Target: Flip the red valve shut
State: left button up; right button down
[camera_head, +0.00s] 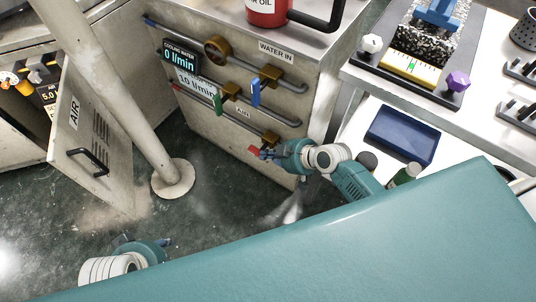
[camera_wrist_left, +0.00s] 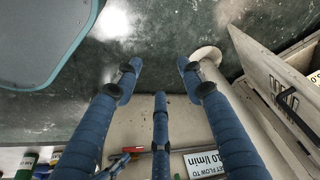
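The red valve (camera_head: 253,152) is on the lowest pipe of the cabinet front, with a brass body. Its red handle points left and slightly down, away from the pipe. My right gripper (camera_head: 266,153) is right at the handle, its blue fingers beside or over it. Whether they are closed on it cannot be made out. The red handle also shows small in the left wrist view (camera_wrist_left: 119,163). My left gripper (camera_head: 124,241) is low at the left, far from the valve. In the left wrist view its blue fingers (camera_wrist_left: 160,85) are spread with nothing between them.
A green-handled valve (camera_head: 217,103) and a blue-handled valve (camera_head: 255,92) sit on the pipes above. The cooling water display (camera_head: 179,57) reads 0 l/min. A column (camera_head: 125,95) and an open AIR door (camera_head: 92,145) stand left. A blue tray (camera_head: 402,134) lies right.

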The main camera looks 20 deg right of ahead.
jog(key=shift+f+b, duration=0.1)
jog(key=shift+b, duration=0.4)
jog(key=shift+s, duration=0.1)
pick_arm(q)
jog(key=shift+s+d+r+b, duration=0.15)
jog(key=shift+s+d+r, duration=0.1)
jog(key=shift+r, duration=0.2)
jog(key=shift+s+d+r+b, duration=0.15)
jog(key=shift+s+d+r, duration=0.05)
jog(key=shift+r, duration=0.25)
jog(key=shift+d+f+b, duration=0.4)
jog(key=shift+f+b, duration=0.2)
pick_arm(e)
jog(key=shift+f+t+y, duration=0.15)
jog(key=shift+t+y, duration=0.25)
jog(key=shift+t, duration=0.1)
